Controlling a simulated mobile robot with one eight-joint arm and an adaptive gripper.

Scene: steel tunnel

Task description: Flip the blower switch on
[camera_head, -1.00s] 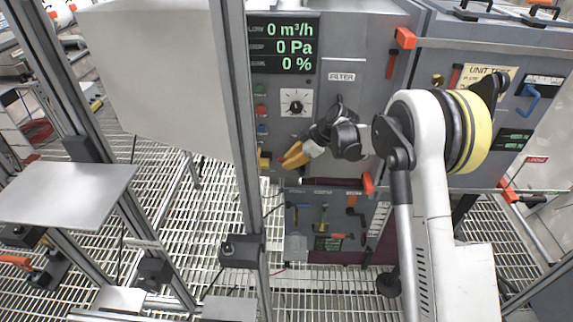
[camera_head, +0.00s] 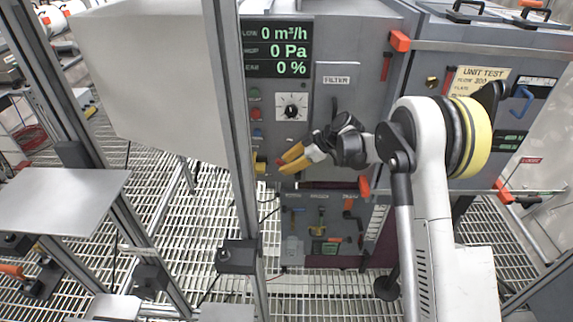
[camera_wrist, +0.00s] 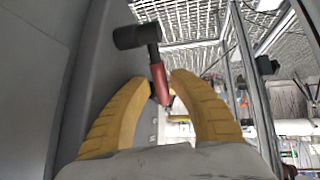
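My gripper (camera_head: 281,164), with yellow fingers, is in front of the lower part of the grey control panel (camera_head: 330,125) in the head view. A red handle (camera_wrist: 160,84) joined to a black cylindrical part (camera_wrist: 136,37) shows between the fingertips; contact cannot be told. This may be the blower switch, but no label for it is readable. The handle is not clear in the head view.
The display (camera_head: 278,48) reads 0 m³/h, 0 Pa and 0 %. A black dial (camera_head: 291,107) is below it. A metal post (camera_head: 232,130) and a pale box (camera_head: 145,75) stand left of the gripper. A tool panel (camera_head: 322,228) is below.

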